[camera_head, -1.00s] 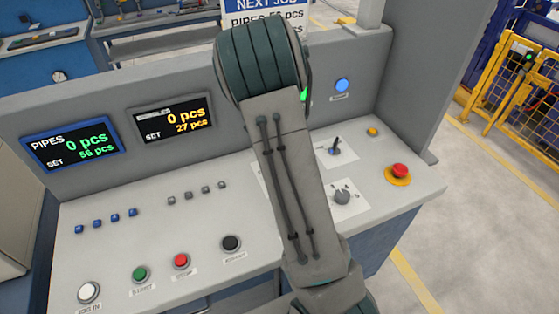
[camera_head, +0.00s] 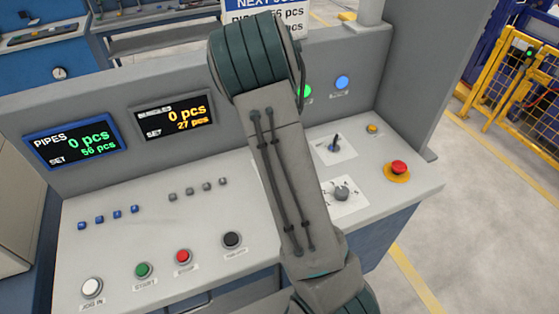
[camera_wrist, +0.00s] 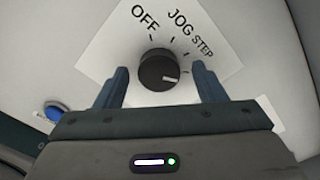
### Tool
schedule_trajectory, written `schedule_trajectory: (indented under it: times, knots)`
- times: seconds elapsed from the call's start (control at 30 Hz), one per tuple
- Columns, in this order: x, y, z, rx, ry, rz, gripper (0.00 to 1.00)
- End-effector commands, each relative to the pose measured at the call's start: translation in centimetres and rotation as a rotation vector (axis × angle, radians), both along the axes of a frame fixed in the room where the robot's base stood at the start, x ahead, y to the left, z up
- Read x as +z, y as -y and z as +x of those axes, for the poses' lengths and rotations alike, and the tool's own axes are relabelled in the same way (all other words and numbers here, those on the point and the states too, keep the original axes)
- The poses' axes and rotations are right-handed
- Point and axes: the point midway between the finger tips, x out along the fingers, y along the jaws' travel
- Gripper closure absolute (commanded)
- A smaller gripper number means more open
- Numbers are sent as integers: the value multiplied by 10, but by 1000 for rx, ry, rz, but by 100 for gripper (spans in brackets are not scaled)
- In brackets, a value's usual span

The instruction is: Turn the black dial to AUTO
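The black dial (camera_wrist: 157,72) sits on a white label plate (camera_wrist: 108,45) in the wrist view. The words OFF, JOG and STEP show around it; no AUTO label is visible there. The dial's white mark points to the right, below the STEP word. My gripper (camera_wrist: 160,67) is open, with one blue finger on each side of the dial; gaps show between the fingers and the dial.
A red emergency button (camera_head: 398,168) on a yellow base is to the right. Green (camera_head: 144,270), red (camera_head: 183,257) and black (camera_head: 232,240) buttons are at the front left. A blue lamp (camera_head: 342,83) is on the back panel.

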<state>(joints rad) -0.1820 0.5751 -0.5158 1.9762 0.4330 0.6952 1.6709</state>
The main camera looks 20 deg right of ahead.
Motion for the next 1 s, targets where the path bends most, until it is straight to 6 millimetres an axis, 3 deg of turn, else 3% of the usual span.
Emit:
schedule_trajectory:
  times: [0.37,0.8,1.0]
  knots:
    - [8,0,0,2,0,0,37]
    - [100,0,0,3,3,0,37]
    - [129,0,0,3,1,0,37]
